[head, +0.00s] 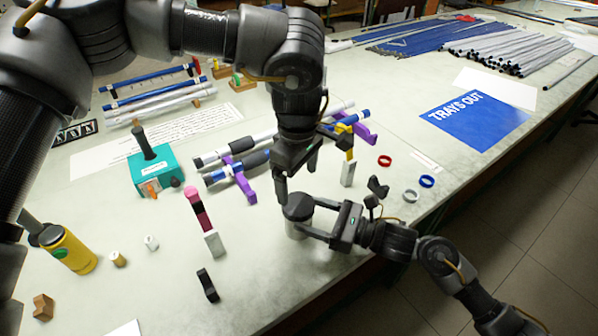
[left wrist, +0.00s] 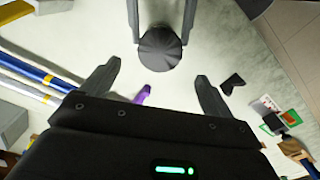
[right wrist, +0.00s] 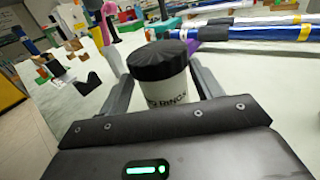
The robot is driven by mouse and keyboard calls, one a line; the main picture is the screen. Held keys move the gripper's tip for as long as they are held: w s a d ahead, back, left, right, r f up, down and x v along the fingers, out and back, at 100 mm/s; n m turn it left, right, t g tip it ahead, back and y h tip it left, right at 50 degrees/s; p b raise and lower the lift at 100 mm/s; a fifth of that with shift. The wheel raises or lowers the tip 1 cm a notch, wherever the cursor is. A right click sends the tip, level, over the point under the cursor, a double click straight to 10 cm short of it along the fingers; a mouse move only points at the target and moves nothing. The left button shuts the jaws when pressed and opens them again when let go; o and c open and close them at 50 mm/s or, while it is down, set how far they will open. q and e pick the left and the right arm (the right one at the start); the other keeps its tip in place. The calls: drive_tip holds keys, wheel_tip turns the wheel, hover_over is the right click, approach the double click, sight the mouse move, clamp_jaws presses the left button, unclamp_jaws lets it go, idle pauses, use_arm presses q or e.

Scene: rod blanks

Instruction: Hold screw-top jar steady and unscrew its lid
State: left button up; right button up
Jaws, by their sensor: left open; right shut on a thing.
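The screw-top jar (head: 294,228) stands upright near the table's front edge, white with a dark lid (head: 298,206) on top. In the right wrist view the white jar body (right wrist: 167,95) with dark lettering sits between my right fingers, its lid (right wrist: 160,59) above them. My right gripper (head: 300,218) is shut on the jar from the right side. My left gripper (head: 297,187) is open and empty, pointing down just above the lid. In the left wrist view the ribbed lid (left wrist: 160,48) lies ahead of my left fingertips (left wrist: 158,82), apart from them.
Purple rod holders (head: 243,185) with rods stand behind the jar. A blue mat (head: 473,120) and more rods are farther back.

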sight(298, 204)
use_arm(q)
drive_tip(key=shift+f, duration=3.5)
drive_tip(key=c, duration=0.9)
drive_tip(key=o, duration=1)
drive_tip(key=shift+c, duration=0.2)
drive_tip(key=shift+r, duration=2.3)
use_arm(e)
drive_tip(key=o, duration=2)
drive_tip(key=shift+c, duration=0.2)
